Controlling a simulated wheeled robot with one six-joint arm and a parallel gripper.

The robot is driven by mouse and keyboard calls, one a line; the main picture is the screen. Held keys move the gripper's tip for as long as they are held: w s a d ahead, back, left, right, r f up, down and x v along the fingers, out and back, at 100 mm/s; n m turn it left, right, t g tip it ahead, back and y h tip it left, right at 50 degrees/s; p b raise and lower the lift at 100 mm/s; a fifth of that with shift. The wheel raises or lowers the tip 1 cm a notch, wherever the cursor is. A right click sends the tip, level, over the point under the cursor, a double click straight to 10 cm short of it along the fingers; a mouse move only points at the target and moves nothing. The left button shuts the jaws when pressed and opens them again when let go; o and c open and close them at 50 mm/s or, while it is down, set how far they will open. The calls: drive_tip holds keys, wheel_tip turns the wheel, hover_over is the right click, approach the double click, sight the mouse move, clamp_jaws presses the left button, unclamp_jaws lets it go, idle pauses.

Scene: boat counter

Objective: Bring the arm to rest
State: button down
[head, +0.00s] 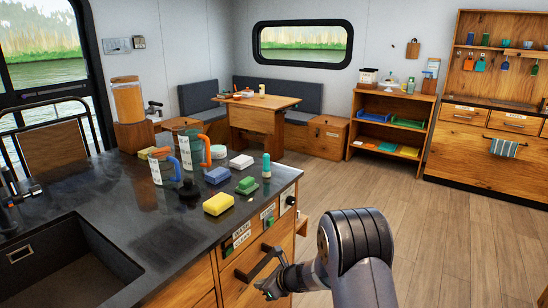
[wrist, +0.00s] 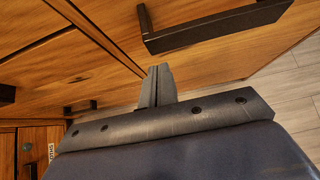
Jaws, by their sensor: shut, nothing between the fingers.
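My gripper (head: 272,287) is at the bottom of the head view, in front of the wooden cabinet (head: 232,285) below the counter. In the wrist view its fingers (wrist: 157,86) are together with nothing between them. A dark drawer handle (head: 262,262) is close beside the gripper. The handle (wrist: 215,25) also shows in the wrist view, above and to the right of the fingers, with a visible gap. My arm (head: 355,250) reaches down to the right of the counter.
The dark counter (head: 150,230) holds a yellow sponge (head: 218,204), a green brush (head: 247,185), a white block (head: 241,161), and measuring jugs (head: 194,150). A sink (head: 60,270) is at left. Wooden floor (head: 440,230) lies open at right. A shelf (head: 390,125) and table (head: 258,105) stand behind.

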drive_tip(key=s+d+r, duration=0.3)
drive_tip(key=s+d, duration=0.1)
drive_tip(key=d, duration=0.2)
drive_tip(key=s+d+r, duration=0.3)
drive_tip(key=s+d, duration=0.2)
drive_tip(key=d, duration=0.2)
drive_tip(key=w+a+r+g+h+p, duration=0.1)
drive_tip(key=w+a+r+h+p, duration=0.1)
drive_tip(key=a+p, duration=0.7)
drive_tip(key=shift+w+a+r+g+p, duration=0.4)
drive_tip(key=shift+w+r+p, duration=0.3)
drive_tip(key=shift+r+p, duration=0.3)
idle(0.5)
drive_tip(key=shift+f, duration=0.15)
